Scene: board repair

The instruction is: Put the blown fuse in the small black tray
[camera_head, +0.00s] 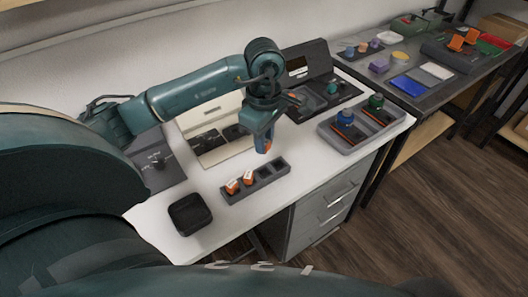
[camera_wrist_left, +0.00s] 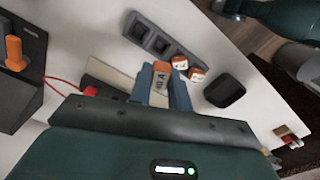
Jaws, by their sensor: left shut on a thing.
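My left gripper (camera_head: 264,147) is shut on an orange fuse, held above the white table just behind the dark grey fuse rack. In the left wrist view the fuse (camera_wrist_left: 162,76) sits upright between the two blue-grey fingers (camera_wrist_left: 162,88), with a printed label facing the camera. The rack (camera_head: 268,178) holds two other orange-and-white fuses (camera_head: 232,187) (camera_head: 249,177) in its left part; its right slots look empty. The small black tray (camera_head: 190,214) lies left of the rack and looks empty; it also shows in the left wrist view (camera_wrist_left: 224,91). My right gripper is not visible.
Behind the gripper stand a beige panel (camera_head: 226,158) and an open dark case (camera_head: 309,62). A grey tray (camera_head: 335,139) with blue and green parts lies to the right. A dark box (camera_head: 156,170) stands left. Table between rack and black tray is clear.

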